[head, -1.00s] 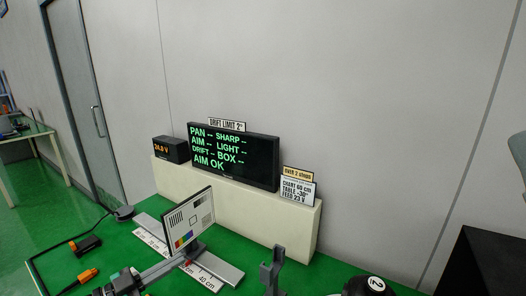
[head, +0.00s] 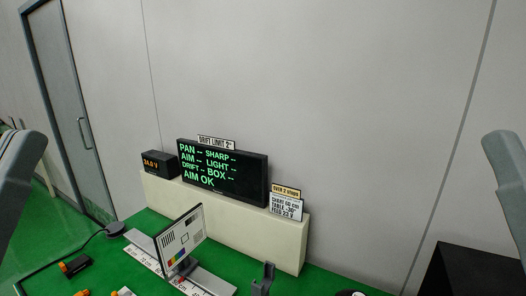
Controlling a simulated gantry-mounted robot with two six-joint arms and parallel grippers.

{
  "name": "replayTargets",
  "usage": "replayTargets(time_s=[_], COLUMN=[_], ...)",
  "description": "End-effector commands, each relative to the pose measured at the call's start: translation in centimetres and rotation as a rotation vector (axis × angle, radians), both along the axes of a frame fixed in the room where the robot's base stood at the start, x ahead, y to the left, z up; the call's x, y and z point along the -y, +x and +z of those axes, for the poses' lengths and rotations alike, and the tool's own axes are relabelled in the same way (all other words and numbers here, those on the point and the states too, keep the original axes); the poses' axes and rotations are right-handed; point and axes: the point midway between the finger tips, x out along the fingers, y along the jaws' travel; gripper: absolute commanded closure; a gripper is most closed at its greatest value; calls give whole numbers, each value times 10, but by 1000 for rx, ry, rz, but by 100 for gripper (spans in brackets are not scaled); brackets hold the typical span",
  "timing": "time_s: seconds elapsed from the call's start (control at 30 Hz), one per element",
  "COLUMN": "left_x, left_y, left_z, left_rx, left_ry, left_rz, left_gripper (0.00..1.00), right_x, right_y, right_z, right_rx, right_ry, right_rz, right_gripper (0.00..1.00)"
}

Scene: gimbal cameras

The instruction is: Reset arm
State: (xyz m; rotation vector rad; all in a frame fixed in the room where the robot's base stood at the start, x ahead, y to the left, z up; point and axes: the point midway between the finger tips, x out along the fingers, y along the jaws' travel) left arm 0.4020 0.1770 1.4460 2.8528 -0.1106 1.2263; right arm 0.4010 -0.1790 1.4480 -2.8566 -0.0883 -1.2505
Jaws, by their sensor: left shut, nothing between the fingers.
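My left arm (head: 18,175) stands at the left edge as a grey rounded link. My right arm (head: 506,160) shows as a similar grey link at the right edge. My right gripper is out of view.
A test chart (head: 181,238) stands on a scaled rail. Behind it a cream block (head: 230,215) bears a display (head: 222,177) reading AIM OK and a 24.0 V meter (head: 158,163). A grey forked stand (head: 263,280) is in front. A black box (head: 475,275) is at right.

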Motion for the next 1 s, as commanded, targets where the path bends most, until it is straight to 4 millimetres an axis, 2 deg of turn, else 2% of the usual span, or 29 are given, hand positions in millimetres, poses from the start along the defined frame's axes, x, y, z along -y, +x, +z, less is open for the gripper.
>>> replayTargets(time_s=[0.03,0.27,0.6,0.7,0.83,0.9,1.0], left_x=[-1,-2,-2,-2,-2,-2,-2], left_y=[-2,-1,-1,-1,-1,-1,-1], left_z=[34,127,296,339,375,384,386], left_rx=[13,14,13,13,12,12,12], left_ry=[13,7,6,6,6,6,6], left_rz=[19,17,19,19,19,19,19], left_gripper=[100,100,100,100,100,100,100], right_x=[0,0,0,0,0,0,0], right_y=[1,0,0,0,0,0,0], right_z=[30,125,294,337,373,382,383], right_rx=[-3,1,0,1,0,0,0], right_ry=[0,0,0,0,0,0,0], right_rz=[0,0,0,0,0,0,0], right_gripper=[50,50,50,50,50,50,50])
